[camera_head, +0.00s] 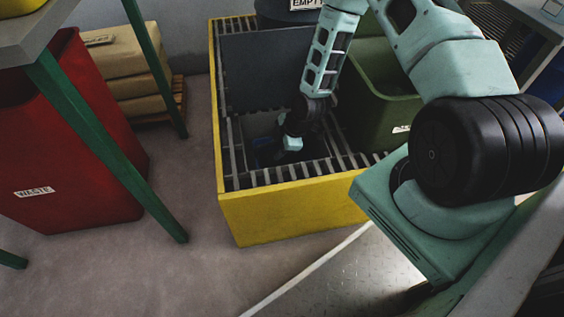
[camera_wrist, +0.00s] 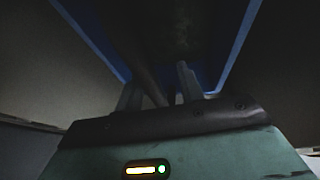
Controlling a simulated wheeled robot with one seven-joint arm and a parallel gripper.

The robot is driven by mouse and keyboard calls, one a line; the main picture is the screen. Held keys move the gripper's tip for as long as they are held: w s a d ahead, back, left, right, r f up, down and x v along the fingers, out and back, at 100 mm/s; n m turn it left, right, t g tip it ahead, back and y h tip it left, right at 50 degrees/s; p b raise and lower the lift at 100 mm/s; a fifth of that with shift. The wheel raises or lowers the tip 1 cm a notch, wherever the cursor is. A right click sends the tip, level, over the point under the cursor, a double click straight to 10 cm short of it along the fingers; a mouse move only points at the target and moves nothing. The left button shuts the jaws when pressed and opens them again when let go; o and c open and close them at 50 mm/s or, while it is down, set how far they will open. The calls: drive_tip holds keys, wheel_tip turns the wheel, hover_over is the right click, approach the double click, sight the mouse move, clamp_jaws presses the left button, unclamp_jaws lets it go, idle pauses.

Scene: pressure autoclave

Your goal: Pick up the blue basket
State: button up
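The blue basket (camera_head: 265,152) sits low in the dark opening of the yellow grated platform, mostly hidden by shadow and my arm. In the wrist view its blue rim (camera_wrist: 238,42) runs up both sides of a dark inside. My gripper (camera_wrist: 160,88) reaches down into the opening, at the basket. Its two fingers stand apart, with a dark slanting bar, perhaps a handle, between them. I cannot tell whether the fingers touch it. In the head view the fingertips are hidden below the gripper body (camera_head: 292,143).
The yellow platform (camera_head: 290,212) has grating around the opening and a dark panel (camera_head: 265,70) behind it. A green bin (camera_head: 385,105) stands close on the right. A red waste bin (camera_head: 75,140) and a green-legged table (camera_head: 110,150) are left. Floor between is clear.

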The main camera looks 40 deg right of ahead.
clamp_jaws()
idle(0.3)
